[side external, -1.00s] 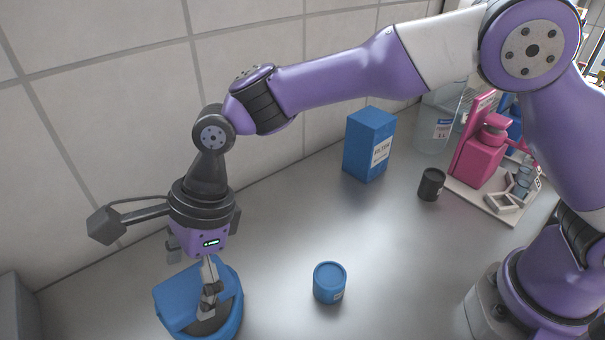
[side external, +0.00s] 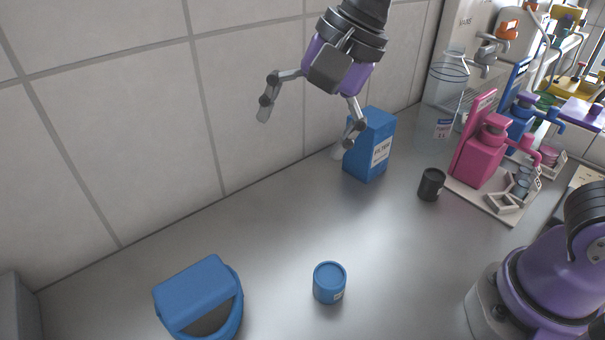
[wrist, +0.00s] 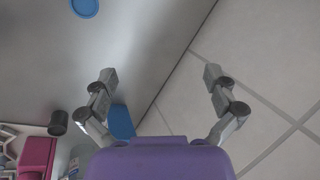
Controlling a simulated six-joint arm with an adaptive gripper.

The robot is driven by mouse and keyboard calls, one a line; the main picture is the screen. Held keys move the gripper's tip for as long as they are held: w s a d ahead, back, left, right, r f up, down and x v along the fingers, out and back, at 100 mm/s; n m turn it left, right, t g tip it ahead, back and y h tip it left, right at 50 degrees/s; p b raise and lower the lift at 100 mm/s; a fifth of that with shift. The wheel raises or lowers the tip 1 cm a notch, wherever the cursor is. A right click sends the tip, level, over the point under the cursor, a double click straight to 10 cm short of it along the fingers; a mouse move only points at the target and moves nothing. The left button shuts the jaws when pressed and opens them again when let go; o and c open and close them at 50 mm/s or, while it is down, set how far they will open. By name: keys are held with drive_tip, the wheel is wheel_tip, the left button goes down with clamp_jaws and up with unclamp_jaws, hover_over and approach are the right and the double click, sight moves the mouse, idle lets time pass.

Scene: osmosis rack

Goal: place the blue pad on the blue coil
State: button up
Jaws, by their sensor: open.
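I cannot make out for sure a blue pad or a blue coil. A short round blue can (side external: 329,283) stands upright on the bench, and its round top shows at the upper edge of the wrist view (wrist: 85,5). A blue bin (side external: 197,290) with a dark opening stands at the lower left; its contents are hidden. A blue stand (side external: 515,105) with a pump bottle is at the back right, partly hidden behind a pink one. My gripper (side external: 300,132) is high near the wall, tilted, its fingers spread wide. It also shows empty in the wrist view (wrist: 160,75).
A blue filter box (side external: 369,145) stands close beside my right finger in the side view. A black can (side external: 431,184), a pink pump bottle stand (side external: 480,155) and glassware lie further right. The tiled wall (side external: 150,110) is behind. The middle bench is clear.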

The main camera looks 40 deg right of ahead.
drive_tip(key=s+d+f+n+t+h, duration=0.1)
drive_tip(key=s+d+n, duration=0.3)
drive_tip(key=d, duration=0.4)
drive_tip(key=s+d+f+n+t+h, duration=0.1)
drive_tip(key=s+d+f+n+h, duration=0.1)
drive_tip(key=s+d+n, duration=0.3)
drive_tip(key=d+f+n, duration=0.1)
drive_tip(key=d, duration=0.2)
drive_tip(key=shift+t+h, duration=0.3)
drive_tip(key=shift+h, duration=0.1)
